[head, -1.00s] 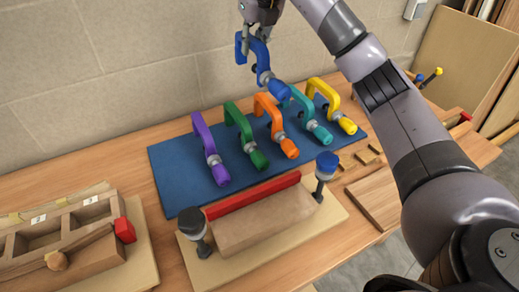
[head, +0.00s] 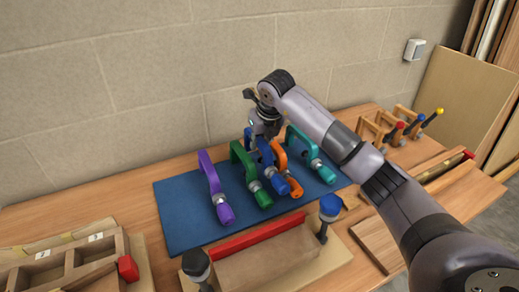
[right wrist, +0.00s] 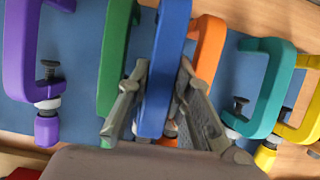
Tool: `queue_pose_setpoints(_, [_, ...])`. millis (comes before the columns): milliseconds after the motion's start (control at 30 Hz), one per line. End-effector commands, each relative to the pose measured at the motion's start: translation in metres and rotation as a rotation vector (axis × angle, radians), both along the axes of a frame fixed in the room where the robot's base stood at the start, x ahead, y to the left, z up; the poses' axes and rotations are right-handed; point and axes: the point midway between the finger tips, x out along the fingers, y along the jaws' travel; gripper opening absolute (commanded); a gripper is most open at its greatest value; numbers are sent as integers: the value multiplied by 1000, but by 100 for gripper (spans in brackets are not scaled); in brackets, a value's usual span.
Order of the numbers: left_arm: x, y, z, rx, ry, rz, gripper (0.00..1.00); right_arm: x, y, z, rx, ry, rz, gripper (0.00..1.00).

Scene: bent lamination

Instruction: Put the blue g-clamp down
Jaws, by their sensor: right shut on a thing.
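My right gripper (head: 262,132) points down over the blue mat (head: 180,215) and is shut on the blue g-clamp (head: 265,155). The clamp hangs between the green clamp (head: 240,160) and the orange clamp (head: 279,155), low at the mat; I cannot tell whether it touches it. In the right wrist view the two fingers (right wrist: 162,66) grip the blue clamp's frame (right wrist: 160,105) from both sides, with green close on the left and orange close on the right. My left gripper is not in view.
A purple clamp (head: 209,172) stands left on the mat, a teal clamp (head: 304,148) right. The yellow clamp (right wrist: 300,128) shows in the wrist view. In front lies a wooden block with a red strip (head: 262,232), between two upright clamps. The mat's left end is bare.

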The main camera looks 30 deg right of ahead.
Motion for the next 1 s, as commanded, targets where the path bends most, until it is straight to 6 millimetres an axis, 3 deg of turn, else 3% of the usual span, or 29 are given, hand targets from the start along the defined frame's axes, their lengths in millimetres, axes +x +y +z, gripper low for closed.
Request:
queue_pose_setpoints(200, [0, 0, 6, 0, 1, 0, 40, 0, 1, -30, 2, 1, 1, 0])
queue_pose_setpoints(500, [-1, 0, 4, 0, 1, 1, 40, 0, 0, -33, 1, -1, 0, 0])
queue_pose_setpoints(533, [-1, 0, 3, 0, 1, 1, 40, 0, 0, -35, 0, 1, 0, 21])
queue_pose_setpoints(633, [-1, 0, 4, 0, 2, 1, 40, 0, 0, -34, 0, 1, 0, 27])
queue_pose_setpoints(1000, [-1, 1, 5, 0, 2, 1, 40, -1, 0, -30, 0, 0, 1, 28])
